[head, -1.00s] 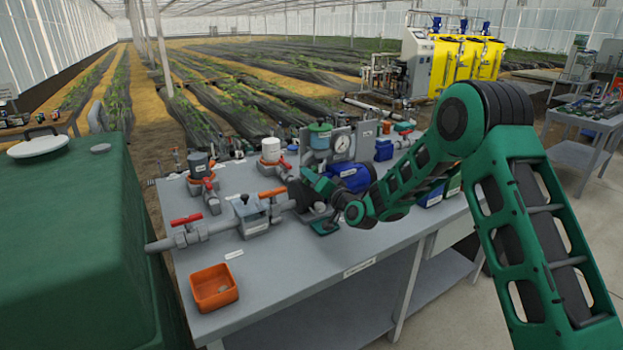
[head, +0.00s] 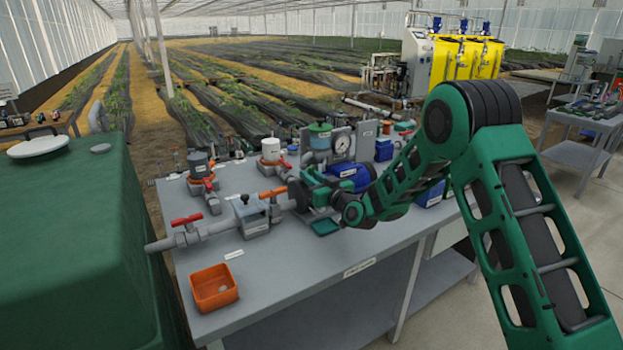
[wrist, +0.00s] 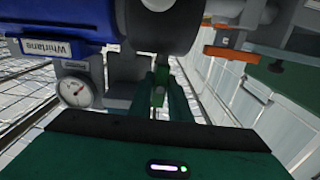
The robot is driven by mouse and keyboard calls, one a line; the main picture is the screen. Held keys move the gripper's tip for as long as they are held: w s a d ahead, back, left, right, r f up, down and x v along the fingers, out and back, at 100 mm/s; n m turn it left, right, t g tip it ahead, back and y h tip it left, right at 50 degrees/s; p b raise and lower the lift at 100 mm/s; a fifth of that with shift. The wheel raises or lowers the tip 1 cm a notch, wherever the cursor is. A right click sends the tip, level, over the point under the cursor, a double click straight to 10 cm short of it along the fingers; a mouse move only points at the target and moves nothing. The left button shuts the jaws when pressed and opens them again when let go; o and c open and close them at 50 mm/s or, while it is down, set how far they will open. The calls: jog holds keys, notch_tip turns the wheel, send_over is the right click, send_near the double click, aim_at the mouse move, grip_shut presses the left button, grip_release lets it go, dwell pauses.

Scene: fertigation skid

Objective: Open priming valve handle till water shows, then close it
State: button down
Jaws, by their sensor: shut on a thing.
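In the wrist view my gripper (wrist: 161,88) is shut on a small green handle (wrist: 159,97), which stands between the two green fingers. I take it to be the priming valve handle. It is close to the dark pump body (wrist: 160,22). In the head view my gripper is at the pump, and my own arm and wrist mostly hide the handle there. The pump's blue motor (head: 347,172) is behind my wrist. No water is visible in either view.
A pressure gauge (head: 342,145) stands behind the pump and also shows in the wrist view (wrist: 76,91). Orange (head: 272,192) and red (head: 187,219) valve handles sit on the pipe at left. An orange bin (head: 213,288) is at the front left.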

jog(key=shift+d+f+n, duration=0.25)
jog(key=shift+f+n, duration=0.05)
jog(key=shift+f, duration=0.15)
jog(key=c, duration=1.7)
grip_release()
jog(key=shift+w, duration=0.1)
jog(key=shift+a+r, duration=0.1)
jog(key=shift+r, duration=0.1)
jog(key=v, duration=1)
jog(key=shift+s+d, duration=0.25)
jog(key=shift+s, duration=0.05)
